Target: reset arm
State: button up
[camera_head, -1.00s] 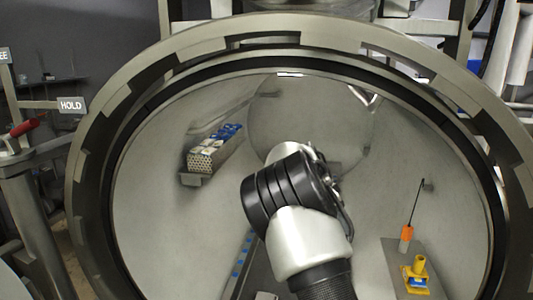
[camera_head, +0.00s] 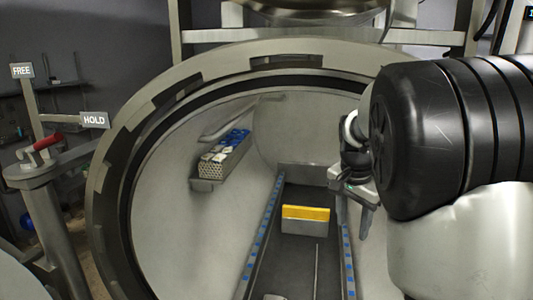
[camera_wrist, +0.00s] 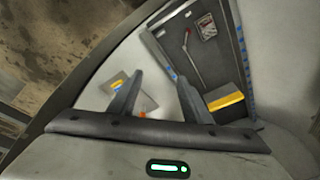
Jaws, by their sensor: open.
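My arm fills the right of the head view, with black and white links close to the camera. My gripper (camera_head: 353,212) hangs beyond the black link, in front of the round chamber opening. In the wrist view my gripper (camera_wrist: 160,76) shows two dark fingers spread apart with nothing between them. The gripper is open and empty. Part of it is hidden behind my arm in the head view.
The chamber's notched rim (camera_head: 128,150) curves around the opening. Inside are a yellow-topped block (camera_head: 305,213) on a dark railed track and a side tray (camera_head: 203,185) with blue and white items. A red-handled lever (camera_head: 42,145) stands outside at left, by a HOLD sign (camera_head: 94,120).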

jog(key=s+a+r+n+t+p, duration=0.1)
jog(key=s+a+r+n+p, duration=0.1)
jog(key=s, duration=0.7)
jog(key=s+a+r+n+t+y+p, duration=0.1)
jog(key=s+a+r+n+p, duration=0.1)
jog(key=s+r+n, duration=0.3)
jog(key=s+a+r+n+t+p, duration=0.1)
jog(key=s+a+r+n+p, duration=0.1)
jog(key=s, duration=1)
notch_tip(320, 180, up, 2)
jog(key=shift+s+a+n, duration=0.3)
jog(key=shift+a+n, duration=0.3)
jog(key=shift+n, duration=0.2)
